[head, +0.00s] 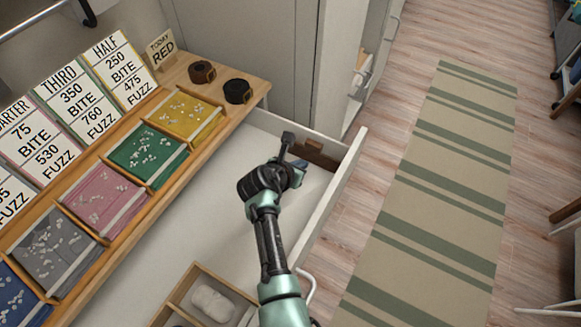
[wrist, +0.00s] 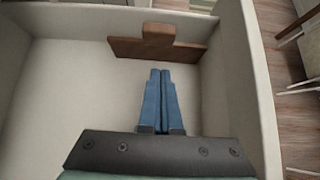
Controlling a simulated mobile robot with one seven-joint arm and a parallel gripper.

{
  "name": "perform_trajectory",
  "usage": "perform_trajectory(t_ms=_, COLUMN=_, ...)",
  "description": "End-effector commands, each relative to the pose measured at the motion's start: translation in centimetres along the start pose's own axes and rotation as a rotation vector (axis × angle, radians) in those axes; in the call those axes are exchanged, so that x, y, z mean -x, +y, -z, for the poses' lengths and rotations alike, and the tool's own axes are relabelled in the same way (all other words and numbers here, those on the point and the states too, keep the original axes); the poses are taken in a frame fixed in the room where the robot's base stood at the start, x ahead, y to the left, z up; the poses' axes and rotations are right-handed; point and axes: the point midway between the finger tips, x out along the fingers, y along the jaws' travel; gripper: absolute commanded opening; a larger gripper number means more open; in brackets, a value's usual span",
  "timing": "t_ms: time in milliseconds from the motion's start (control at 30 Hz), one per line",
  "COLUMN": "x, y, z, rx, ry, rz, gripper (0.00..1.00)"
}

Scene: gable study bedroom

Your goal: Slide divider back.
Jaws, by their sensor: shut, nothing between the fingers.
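The divider (wrist: 158,45) is a brown wooden board with a raised tab in the middle. It stands across the far end of the open white drawer (wrist: 60,90), close to the end wall, and shows partly behind my arm in the head view (head: 316,155). My gripper (wrist: 160,72) is over the drawer, with its two blue fingers closed together and nothing between them. In the wrist view the fingertips point at the divider's lower edge. I cannot tell whether they touch it.
A wooden box (head: 190,283) with a pale rounded item is at the drawer's near end. A shelf on the left holds several coloured packets, such as the green one (head: 146,155), with price cards behind. The drawer's front wall (head: 335,190) stands beside my arm. A striped rug (head: 440,180) lies on the right.

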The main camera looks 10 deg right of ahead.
Motion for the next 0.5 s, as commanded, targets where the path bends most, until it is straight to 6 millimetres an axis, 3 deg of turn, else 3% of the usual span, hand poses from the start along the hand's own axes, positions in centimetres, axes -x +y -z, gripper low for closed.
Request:
perform_trajectory(t_ms=200, x=4.2, y=0.0, z=-0.3, rx=-0.002, ry=-0.002, rz=-0.003, gripper=0.0)
perform_trajectory(t_ms=500, x=8.2, y=0.0, z=-0.2, rx=-0.003, ry=-0.003, rz=-0.001, gripper=0.0)
